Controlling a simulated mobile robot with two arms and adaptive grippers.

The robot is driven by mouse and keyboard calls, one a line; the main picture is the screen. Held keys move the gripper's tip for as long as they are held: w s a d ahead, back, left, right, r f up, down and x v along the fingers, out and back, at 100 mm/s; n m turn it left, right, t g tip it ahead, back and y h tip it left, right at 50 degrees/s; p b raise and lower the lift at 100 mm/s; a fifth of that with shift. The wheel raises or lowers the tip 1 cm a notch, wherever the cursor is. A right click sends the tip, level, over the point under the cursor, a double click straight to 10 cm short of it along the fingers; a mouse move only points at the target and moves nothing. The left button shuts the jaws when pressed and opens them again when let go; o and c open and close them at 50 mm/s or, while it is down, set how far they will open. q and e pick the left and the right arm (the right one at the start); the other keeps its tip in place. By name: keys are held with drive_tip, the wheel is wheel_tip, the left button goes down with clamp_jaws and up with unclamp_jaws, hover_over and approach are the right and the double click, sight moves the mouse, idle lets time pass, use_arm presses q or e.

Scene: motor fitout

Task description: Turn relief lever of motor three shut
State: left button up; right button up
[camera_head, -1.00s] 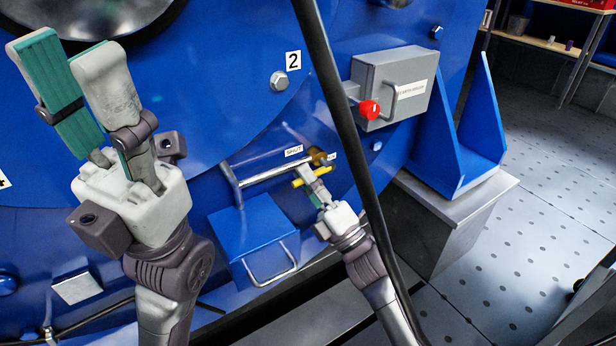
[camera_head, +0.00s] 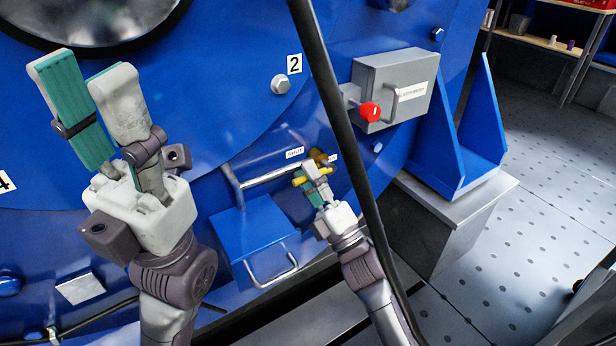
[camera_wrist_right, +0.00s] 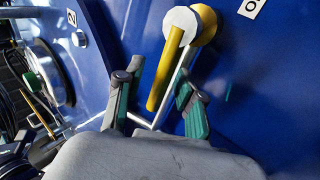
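The yellow relief lever (camera_wrist_right: 165,70) hangs from a round brass and white pivot (camera_wrist_right: 190,24) in the right wrist view. In the head view the lever (camera_head: 298,182) is partly hidden by my right gripper, below the SHUT label (camera_head: 294,153). My right gripper (camera_wrist_right: 160,98) is open, its green-padded fingers on either side of the lever's free end, with visible gaps. It also shows in the head view (camera_head: 314,180). My left gripper (camera_head: 97,100) is open and empty, raised at the left, away from the lever.
A number 2 label (camera_head: 294,64) is on the blue motor wall. A grey box with a red knob (camera_head: 370,112) sits right of a black cable (camera_head: 345,140). A silver pipe (camera_head: 268,178) runs beside the lever, above a blue box (camera_head: 245,235). Open floor lies at right.

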drive_tip(key=v, duration=1.2)
drive_tip(key=shift+s, duration=0.1)
idle(0.4)
